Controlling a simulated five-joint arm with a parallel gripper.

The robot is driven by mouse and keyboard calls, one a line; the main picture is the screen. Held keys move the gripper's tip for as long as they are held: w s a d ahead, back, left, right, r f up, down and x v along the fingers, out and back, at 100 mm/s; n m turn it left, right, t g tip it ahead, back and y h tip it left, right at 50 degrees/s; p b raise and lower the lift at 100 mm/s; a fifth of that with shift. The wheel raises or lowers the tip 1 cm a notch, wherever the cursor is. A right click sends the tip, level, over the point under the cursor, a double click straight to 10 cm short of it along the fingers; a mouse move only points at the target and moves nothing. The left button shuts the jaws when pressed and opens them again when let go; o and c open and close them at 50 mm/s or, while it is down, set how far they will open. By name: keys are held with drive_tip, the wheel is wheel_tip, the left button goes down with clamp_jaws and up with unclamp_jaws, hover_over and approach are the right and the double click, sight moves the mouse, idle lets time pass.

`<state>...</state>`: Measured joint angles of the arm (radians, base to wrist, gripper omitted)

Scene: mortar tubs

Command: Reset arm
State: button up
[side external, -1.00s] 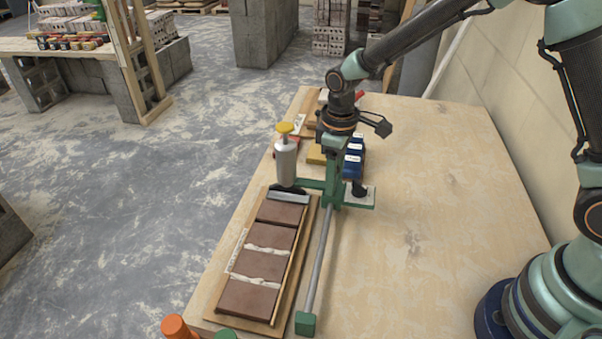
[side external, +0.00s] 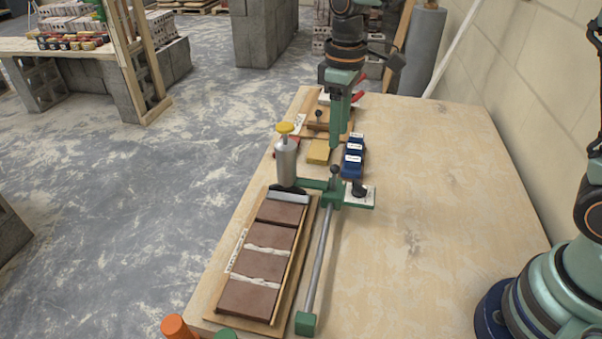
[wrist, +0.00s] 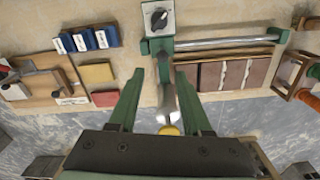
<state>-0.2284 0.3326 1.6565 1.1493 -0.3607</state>
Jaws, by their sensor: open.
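My gripper (side external: 336,140) is raised above the bench and holds nothing. In the wrist view its two green fingers (wrist: 159,76) stand wide apart. In the side view they hang down, overlapping the picture of the yellow block and the blue blocks. The green clamp-like fixture (side external: 335,190) with a black knob and a long metal rod stands on the bench below. A grey cylinder with a yellow cap (side external: 287,162) stands upright at its left end. In the wrist view the cylinder (wrist: 167,98) shows between the fingers, partly foreshortened.
A wooden tray (side external: 284,285) holds brown tiles with white mortar joints. Behind the fixture are blue blocks (side external: 354,160), a yellow block (side external: 318,152) and a wooden board with tools (side external: 312,127). The bench's right side (side external: 430,200) is clear. A block wall (side external: 540,80) borders it.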

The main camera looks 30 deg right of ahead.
drive_tip(key=s+d+r+m+t, duration=0.2)
drive_tip(key=s+d+r+m, duration=0.1)
drive_tip(key=s+d, duration=0.2)
drive_tip(key=s+d+r+m+t, duration=0.3)
drive_tip(key=s+d, duration=0.1)
drive_tip(key=s, duration=0.4)
drive_tip(key=shift+s+d+r+m+t, duration=0.2)
drive_tip(key=shift+s+d+m+t, duration=0.1)
drive_tip(key=shift+s+d+m, duration=0.1)
idle(1.1)
